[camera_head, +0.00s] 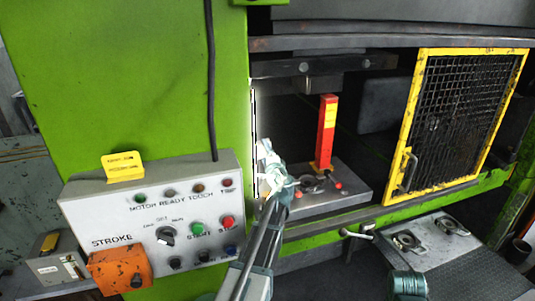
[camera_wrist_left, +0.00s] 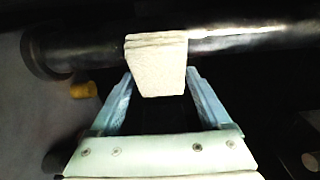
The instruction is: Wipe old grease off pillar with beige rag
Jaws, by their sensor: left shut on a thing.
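My left gripper (camera_head: 270,172) is inside the press opening, beside the green frame. In the left wrist view, its two pale blue fingers (camera_wrist_left: 160,85) are shut on the folded beige rag (camera_wrist_left: 157,65). The rag, which shows as a bright pale patch in the head view (camera_head: 267,155), overlaps the front of the pillar. The pillar (camera_wrist_left: 95,50) is a dark, shiny cylinder running across the left wrist view. I cannot tell whether the rag presses on it, and no grease patch is clear. Part of my right arm (camera_head: 408,284) shows at lower right; its jaw state is unclear.
A red post (camera_head: 326,132) stands on the grey press bed (camera_head: 350,192), right of my left gripper. The control panel (camera_head: 150,215) is at left, with an orange box (camera_head: 120,268). A yellow-framed mesh guard (camera_head: 460,120) stands at right. A grey plate (camera_head: 455,260) lies below it.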

